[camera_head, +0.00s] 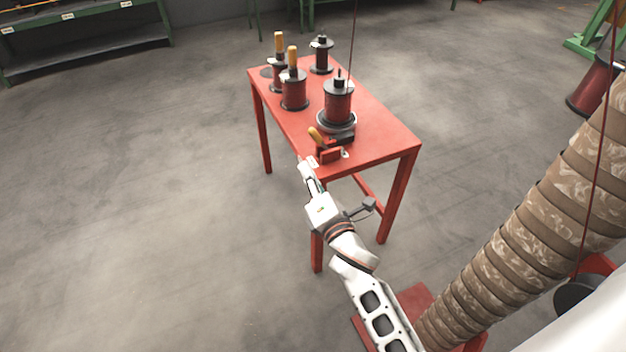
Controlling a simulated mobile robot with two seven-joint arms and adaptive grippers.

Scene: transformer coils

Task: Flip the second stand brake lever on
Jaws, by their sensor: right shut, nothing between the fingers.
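A red table (376,140) carries several coil stands. The nearest stand holds a dark red coil (338,103) on a grey round base. At the table's near edge, in front of this coil, is a small red brake block (329,156) with a short orange-tan lever handle (315,134) that leans up and to the left. My right gripper (303,166) is shut and empty at the table's near left edge, just left of and below the brake block. It appears apart from the lever. My left gripper is out of view.
Farther back stand a coil with an upright wooden handle (293,89), another wooden-handled one (278,68) and a dark spool (321,56). A thin cable hangs above the nearest coil. A large ribbed brown column (520,215) fills the right. The floor left of the table is clear.

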